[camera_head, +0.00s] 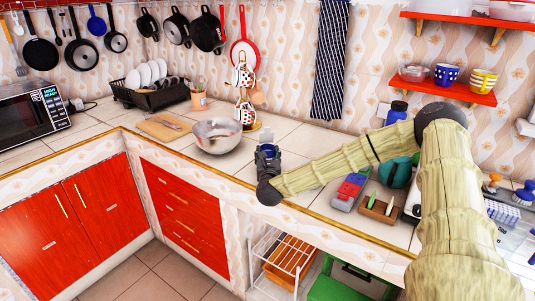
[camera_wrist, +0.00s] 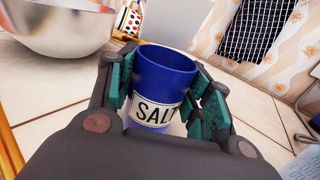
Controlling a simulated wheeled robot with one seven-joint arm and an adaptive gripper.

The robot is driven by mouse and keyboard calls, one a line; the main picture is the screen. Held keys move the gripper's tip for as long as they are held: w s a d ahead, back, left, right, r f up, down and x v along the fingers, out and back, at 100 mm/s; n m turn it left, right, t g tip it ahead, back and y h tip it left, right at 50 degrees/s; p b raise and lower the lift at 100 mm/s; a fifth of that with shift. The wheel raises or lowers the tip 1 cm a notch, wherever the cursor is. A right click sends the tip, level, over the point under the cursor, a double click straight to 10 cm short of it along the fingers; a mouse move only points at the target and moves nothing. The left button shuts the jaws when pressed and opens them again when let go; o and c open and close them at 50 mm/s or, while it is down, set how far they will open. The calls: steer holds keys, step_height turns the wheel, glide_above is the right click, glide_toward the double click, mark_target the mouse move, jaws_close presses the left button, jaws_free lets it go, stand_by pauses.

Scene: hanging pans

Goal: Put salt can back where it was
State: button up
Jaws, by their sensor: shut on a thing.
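The salt can is a blue cylinder with a white SALT label. In the wrist view the salt can (camera_wrist: 165,72) stands upright between the green-padded fingers of my gripper (camera_wrist: 165,98), which is shut on it. Its top faces the camera; its base is hidden. In the head view my gripper (camera_head: 268,160) is over the counter's front part, right of the metal bowl (camera_head: 218,136), and only a little of the can shows. I cannot tell whether the can touches the counter.
A cup rack (camera_head: 244,90) stands behind the bowl. A cutting board (camera_head: 165,127) lies left of it. A blue-lidded jar (camera_head: 397,112) stands by the back wall on the right. A wooden holder (camera_head: 380,208) and a red-and-blue item (camera_head: 350,188) lie near the front edge.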

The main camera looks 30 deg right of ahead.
steer(key=shift+f, duration=0.1)
steer(key=o, duration=1.2)
steer(key=shift+s+a, duration=0.15)
steer(key=shift+s, duration=0.15)
steer(key=b+v, duration=0.2)
steer(key=v, duration=0.9)
steer(key=shift+s+a+b, duration=0.2)
steer(key=shift+b, duration=0.1)
